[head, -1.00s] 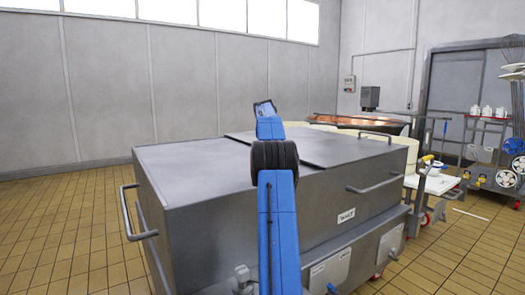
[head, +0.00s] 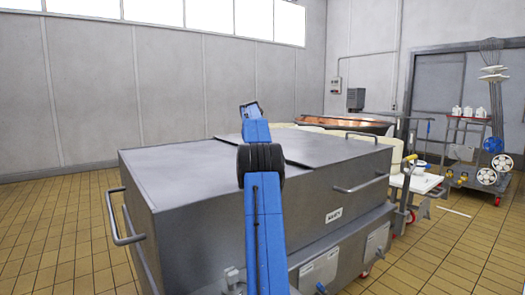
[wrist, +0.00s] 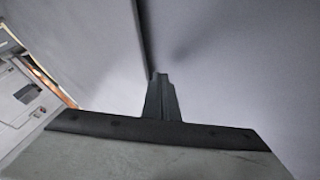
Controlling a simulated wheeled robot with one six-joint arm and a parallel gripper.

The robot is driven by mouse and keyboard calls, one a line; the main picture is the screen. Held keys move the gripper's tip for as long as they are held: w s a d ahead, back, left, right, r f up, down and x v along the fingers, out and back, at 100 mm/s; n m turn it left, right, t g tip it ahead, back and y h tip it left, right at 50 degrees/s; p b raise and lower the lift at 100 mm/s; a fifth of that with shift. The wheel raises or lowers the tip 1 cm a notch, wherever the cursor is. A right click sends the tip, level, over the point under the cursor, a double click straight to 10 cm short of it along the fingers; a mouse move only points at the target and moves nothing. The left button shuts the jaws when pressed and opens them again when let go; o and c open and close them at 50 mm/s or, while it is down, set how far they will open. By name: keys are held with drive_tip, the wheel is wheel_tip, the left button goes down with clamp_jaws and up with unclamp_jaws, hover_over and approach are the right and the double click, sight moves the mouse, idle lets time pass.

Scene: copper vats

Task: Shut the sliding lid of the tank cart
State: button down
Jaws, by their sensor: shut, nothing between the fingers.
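The tank cart (head: 170,215) is a large grey metal box filling the middle of the head view. Its sliding lid (head: 325,149) is a flat grey panel on the right part of the top, with a slightly raised left edge; my arm hides part of that edge. No open gap into the tank shows. My gripper (head: 250,108) is above the far part of the top. In the wrist view my gripper (wrist: 160,78) is shut and empty, its tips beside a dark straight edge between two grey surfaces. I cannot tell whether they touch.
Bar handles stick out at the cart's left side (head: 120,222) and front (head: 360,185). A copper vat (head: 345,123) stands behind it. A white-topped cart (head: 420,183) and a loaded trolley (head: 478,145) stand at right. Tiled floor is clear at left.

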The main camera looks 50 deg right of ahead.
drive_tip(key=shift+w+a+r, duration=0.1)
drive_tip(key=shift+w+a, duration=0.05)
drive_tip(key=shift+a, duration=0.4)
drive_tip(key=shift+w+a+r, duration=0.1)
drive_tip(key=shift+a, duration=0.4)
drive_tip(key=v, duration=0.9)
drive_tip(key=shift+a, duration=0.2)
drive_tip(key=shift+a+r, duration=0.1)
drive_tip(key=shift+r, duration=0.05)
